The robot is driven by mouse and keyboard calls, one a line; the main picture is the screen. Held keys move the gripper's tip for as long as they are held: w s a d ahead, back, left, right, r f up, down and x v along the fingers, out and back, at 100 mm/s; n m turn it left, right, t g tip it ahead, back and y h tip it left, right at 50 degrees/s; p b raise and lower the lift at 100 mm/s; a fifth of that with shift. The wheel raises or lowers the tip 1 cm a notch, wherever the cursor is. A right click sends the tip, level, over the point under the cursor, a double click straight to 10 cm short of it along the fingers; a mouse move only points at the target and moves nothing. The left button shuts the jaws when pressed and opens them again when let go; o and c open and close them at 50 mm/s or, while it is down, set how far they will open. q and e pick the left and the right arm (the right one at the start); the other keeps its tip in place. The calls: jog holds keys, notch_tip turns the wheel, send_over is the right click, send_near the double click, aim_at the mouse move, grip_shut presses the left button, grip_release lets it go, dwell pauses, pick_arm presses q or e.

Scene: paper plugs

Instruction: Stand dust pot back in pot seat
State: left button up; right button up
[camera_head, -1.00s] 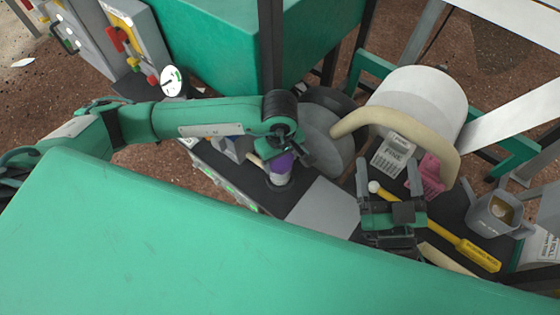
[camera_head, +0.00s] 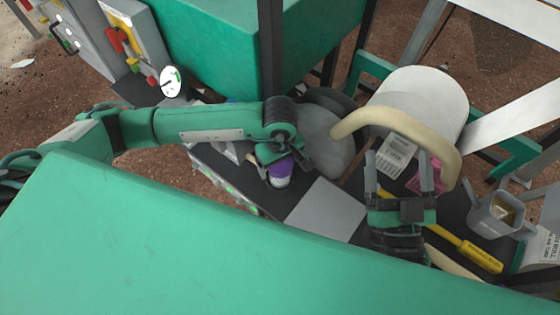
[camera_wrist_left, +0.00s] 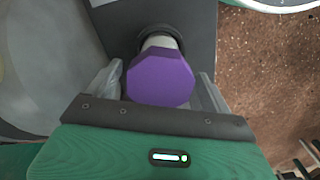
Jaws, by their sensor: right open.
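The dust pot (camera_head: 280,170), with a purple top and a pale body, is between the fingers of my left gripper (camera_head: 283,162). In the left wrist view its purple eight-sided top (camera_wrist_left: 160,77) fills the space between the two fingers, which lie close on either side. Its pale body points toward a dark round ring (camera_wrist_left: 157,32) on a dark grey surface, perhaps the pot seat. The top hides most of the body, so I cannot tell whether its foot is inside the ring. My right gripper (camera_head: 399,172) is open and empty, above the dark bench on the right.
A white drum with a cream curved handle (camera_head: 385,115) stands behind my right gripper. A yellow tool (camera_head: 465,248), a pink piece (camera_head: 427,180) and a grey mug-like container (camera_head: 497,213) are on the right. A grey plate (camera_head: 325,209) lies bare between the grippers.

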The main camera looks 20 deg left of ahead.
pick_arm(q)
jog(key=shift+r, duration=0.15)
notch_tip(320, 180, up, 12)
jog(key=p, duration=0.2)
pick_arm(e)
jog(key=s+a+f+g, duration=0.1)
jog(key=f+g, duration=0.2)
jog(key=f, duration=0.2)
jog(key=s+a+f+g, duration=0.1)
jog(key=s+f+g, duration=0.1)
jog(key=f, duration=0.3)
jog(key=shift+s+a+f+g+h, duration=0.3)
jog(key=shift+a+f+g, duration=0.1)
jog(key=shift+g, duration=0.4)
pick_arm(q)
jog(key=shift+s, duration=0.1)
pick_arm(e)
jog(key=shift+r, duration=0.1)
